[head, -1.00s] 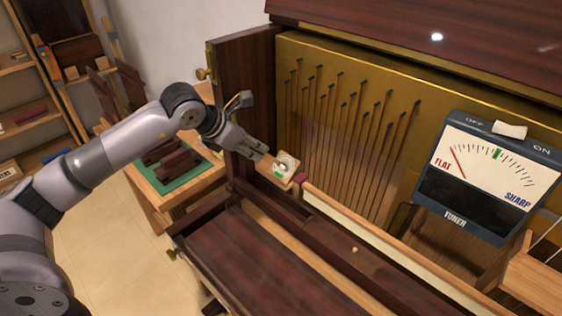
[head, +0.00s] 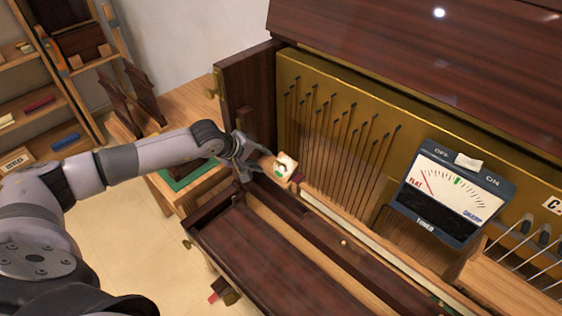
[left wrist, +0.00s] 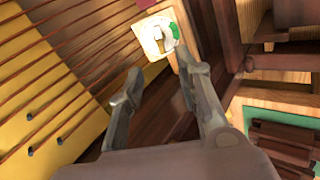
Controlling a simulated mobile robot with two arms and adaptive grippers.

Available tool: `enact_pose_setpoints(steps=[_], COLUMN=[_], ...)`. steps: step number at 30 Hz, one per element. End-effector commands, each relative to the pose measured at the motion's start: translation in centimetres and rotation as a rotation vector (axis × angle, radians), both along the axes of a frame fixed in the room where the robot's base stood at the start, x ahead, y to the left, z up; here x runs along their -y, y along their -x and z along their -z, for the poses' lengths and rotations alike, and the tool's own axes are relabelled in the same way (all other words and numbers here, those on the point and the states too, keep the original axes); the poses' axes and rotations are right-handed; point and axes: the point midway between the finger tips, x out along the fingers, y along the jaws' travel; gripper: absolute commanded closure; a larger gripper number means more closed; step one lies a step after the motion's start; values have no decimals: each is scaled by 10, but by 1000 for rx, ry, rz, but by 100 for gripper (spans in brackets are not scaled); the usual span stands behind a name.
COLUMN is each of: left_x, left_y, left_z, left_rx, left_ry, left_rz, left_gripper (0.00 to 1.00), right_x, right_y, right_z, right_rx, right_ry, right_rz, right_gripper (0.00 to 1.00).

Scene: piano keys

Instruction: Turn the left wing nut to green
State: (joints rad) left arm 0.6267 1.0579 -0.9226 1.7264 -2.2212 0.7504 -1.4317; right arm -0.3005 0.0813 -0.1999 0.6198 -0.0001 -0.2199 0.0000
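A wing nut (head: 284,168) sits on a small wooden block at the left end of the piano's inner rail. Around it is a white dial face with a green patch; the left wrist view shows the dial (left wrist: 158,38) past my fingertips, with a small brownish piece at its middle. My left gripper (head: 258,160) is just left of the block, its fingers spread. In the left wrist view my left gripper (left wrist: 160,68) is open and empty, apart from the dial. A tuner (head: 440,195) shows a red needle on the FLAT side. My right gripper is out of view.
The upright dark panel (head: 247,95) stands close behind my left gripper. Tuning pins and strings line the gold plate (head: 350,95) to the right. The dark wooden lid (head: 245,250) lies in front. A green mat (head: 185,175) is on the side table.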

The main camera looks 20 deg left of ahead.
Motion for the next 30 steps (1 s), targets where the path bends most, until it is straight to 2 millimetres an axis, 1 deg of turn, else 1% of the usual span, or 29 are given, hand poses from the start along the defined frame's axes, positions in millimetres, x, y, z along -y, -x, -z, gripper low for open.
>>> enact_pose_setpoints(steps=[15, 21, 30], left_x=[10, 12, 12], left_y=[-29, -35, -36], left_z=[39, 44, 45], left_rx=[0, 0, -1], left_ry=[2, 1, 2], left_rz=[-2, -3, -2], left_gripper=[68, 68, 68], right_x=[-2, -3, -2], right_y=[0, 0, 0], right_z=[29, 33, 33], right_rx=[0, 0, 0], right_ry=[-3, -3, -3], right_rz=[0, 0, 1], right_gripper=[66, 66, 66])
